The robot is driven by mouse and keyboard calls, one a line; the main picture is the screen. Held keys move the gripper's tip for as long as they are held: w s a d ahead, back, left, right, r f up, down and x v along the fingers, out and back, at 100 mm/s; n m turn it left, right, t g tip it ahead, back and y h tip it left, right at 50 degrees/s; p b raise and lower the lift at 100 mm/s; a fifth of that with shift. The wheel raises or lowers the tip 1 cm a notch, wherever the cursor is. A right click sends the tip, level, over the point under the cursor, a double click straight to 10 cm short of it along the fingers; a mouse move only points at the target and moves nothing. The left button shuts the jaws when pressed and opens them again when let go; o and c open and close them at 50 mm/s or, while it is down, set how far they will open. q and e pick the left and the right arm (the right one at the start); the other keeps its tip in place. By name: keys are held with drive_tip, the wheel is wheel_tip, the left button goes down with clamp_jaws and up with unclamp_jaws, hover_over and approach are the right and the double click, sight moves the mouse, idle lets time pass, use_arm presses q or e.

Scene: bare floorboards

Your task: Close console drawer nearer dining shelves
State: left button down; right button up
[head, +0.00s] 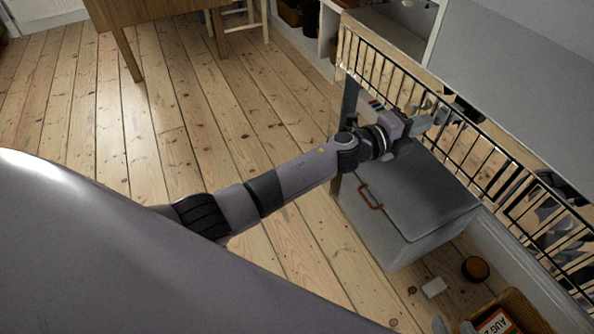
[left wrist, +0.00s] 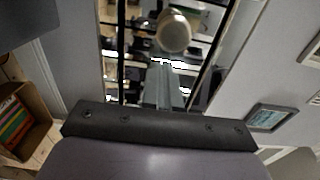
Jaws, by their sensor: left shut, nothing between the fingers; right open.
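A rack of thin black bars with a pale wooden rim (head: 483,144) runs diagonally at the right of the head view, along a grey top (head: 525,85). It may be the console's drawer front; I cannot tell how far any drawer is out. My left gripper (head: 422,125) is shut and empty at these bars, above a grey box; contact is unclear. In the left wrist view its closed fingers (left wrist: 163,86) point between black rails (left wrist: 216,60). My right gripper (head: 453,326) shows only as two grey tips, apart, at the bottom edge.
The grey lidded box (head: 410,225) with a brown handle stands under my left forearm. Shelves (head: 327,30) and a wooden table (head: 145,12) stand behind. Floorboards at left are clear.

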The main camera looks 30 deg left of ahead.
use_arm(q)
drive_tip(key=shift+w+d+r, duration=0.15)
drive_tip(key=shift+w+r, duration=0.1)
drive_tip(key=shift+w, duration=0.05)
drive_tip(key=shift+d+r, duration=0.1)
idle(0.3)
